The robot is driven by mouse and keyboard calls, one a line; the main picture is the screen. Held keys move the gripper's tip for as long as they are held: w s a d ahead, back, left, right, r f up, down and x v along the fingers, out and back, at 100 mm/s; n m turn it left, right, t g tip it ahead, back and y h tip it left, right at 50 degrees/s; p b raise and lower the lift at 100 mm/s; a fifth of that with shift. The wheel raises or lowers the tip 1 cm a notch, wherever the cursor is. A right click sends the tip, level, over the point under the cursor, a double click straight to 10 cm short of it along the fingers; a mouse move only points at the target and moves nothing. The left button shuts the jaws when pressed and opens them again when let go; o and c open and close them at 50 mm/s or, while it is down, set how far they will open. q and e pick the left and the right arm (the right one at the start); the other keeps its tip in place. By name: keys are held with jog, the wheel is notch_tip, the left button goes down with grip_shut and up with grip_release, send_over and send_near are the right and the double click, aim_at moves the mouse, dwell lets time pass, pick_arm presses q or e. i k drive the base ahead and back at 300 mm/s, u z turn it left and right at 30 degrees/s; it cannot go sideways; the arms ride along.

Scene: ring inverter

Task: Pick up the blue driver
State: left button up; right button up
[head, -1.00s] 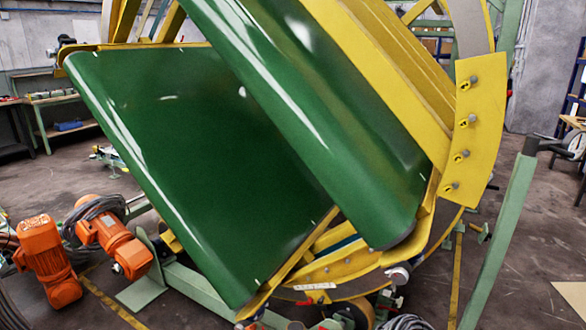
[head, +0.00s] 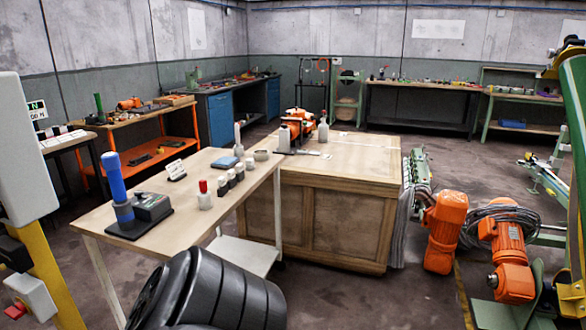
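A blue driver (head: 115,180) stands upright at the left end of a light wooden table (head: 185,220) in the head view. Its lower end is dark and sits in or beside a black base (head: 140,216); I cannot tell exactly how it is held. Neither of my grippers shows in the head view.
A bottle with a red top (head: 204,195) and several small jars stand on the same table. A black ribbed object (head: 205,292) is in front of it. A wooden crate (head: 330,200) stands behind right. Orange motors (head: 444,232) and green machinery are at right. Open floor shows between.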

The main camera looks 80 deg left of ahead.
aim_at(111, 161)
jog(key=u, duration=0.1)
jog(key=k, duration=0.15)
jog(key=u, duration=3.45)
jog(key=k, duration=0.55)
jog(key=u, duration=1.05)
jog(key=i, duration=2)
jog(key=z, duration=0.9)
